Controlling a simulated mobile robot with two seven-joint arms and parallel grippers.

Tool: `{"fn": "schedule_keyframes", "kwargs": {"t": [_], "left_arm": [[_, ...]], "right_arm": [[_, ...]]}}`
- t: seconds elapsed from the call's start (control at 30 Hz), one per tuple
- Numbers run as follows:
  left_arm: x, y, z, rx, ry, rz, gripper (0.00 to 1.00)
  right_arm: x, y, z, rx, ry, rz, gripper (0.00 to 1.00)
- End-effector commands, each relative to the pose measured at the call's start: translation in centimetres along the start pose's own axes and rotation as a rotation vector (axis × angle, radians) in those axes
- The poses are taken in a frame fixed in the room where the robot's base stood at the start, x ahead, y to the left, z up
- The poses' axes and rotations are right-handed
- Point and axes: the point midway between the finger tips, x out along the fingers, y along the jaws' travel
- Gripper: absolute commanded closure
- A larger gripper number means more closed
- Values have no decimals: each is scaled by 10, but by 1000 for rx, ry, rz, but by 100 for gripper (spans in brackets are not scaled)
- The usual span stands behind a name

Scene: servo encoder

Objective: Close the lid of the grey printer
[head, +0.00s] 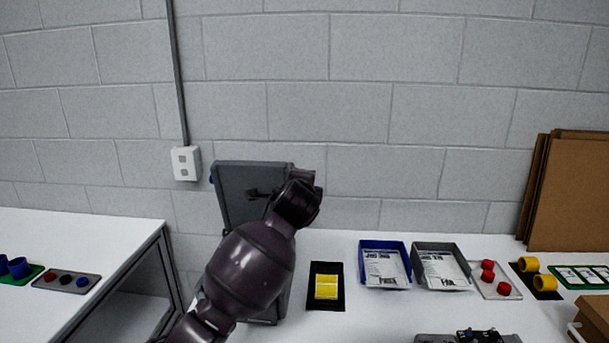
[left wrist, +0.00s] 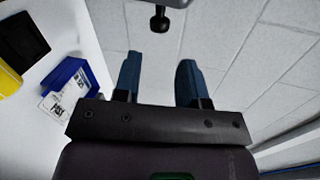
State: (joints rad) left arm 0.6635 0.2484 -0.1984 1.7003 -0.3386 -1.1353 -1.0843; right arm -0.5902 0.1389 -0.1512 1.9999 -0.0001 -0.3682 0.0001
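The grey printer stands on the white table, left of centre in the head view, with its lid (head: 238,178) raised. Most of its body (head: 283,297) is hidden by my left arm. My left arm reaches up to the lid's right edge; its fingers are largely hidden there. A small blue bit shows at the lid's left edge, possibly a fingertip. In the left wrist view my left gripper (left wrist: 158,68) has its two blue fingers apart with nothing between them. A grey part with a black knob (left wrist: 160,20) lies beyond the fingertips. My right gripper is not in view.
Right of the printer are a black tray with a yellow block (head: 327,287), a blue tray (head: 384,245) and a grey tray (head: 440,250) with papers. A block wall (head: 400,110) stands behind. A side table (head: 80,230) is at left.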

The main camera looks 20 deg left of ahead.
Motion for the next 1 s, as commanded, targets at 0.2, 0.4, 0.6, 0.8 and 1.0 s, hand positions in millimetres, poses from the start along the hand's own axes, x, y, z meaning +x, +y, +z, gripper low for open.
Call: {"fn": "schedule_keyframes", "kwargs": {"t": [0.2, 0.4, 0.6, 0.8, 1.0], "left_arm": [[20, 0, 0, 0, -1, 2, 62], [47, 0, 0, -1, 0, 2, 62], [73, 0, 0, -2, 0, 2, 62], [93, 1, 0, -2, 0, 2, 62], [104, 1, 0, -2, 0, 1, 62]], "right_arm": [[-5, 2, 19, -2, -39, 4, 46], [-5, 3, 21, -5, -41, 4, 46], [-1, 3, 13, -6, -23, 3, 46], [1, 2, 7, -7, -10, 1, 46], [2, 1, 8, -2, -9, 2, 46]]}}
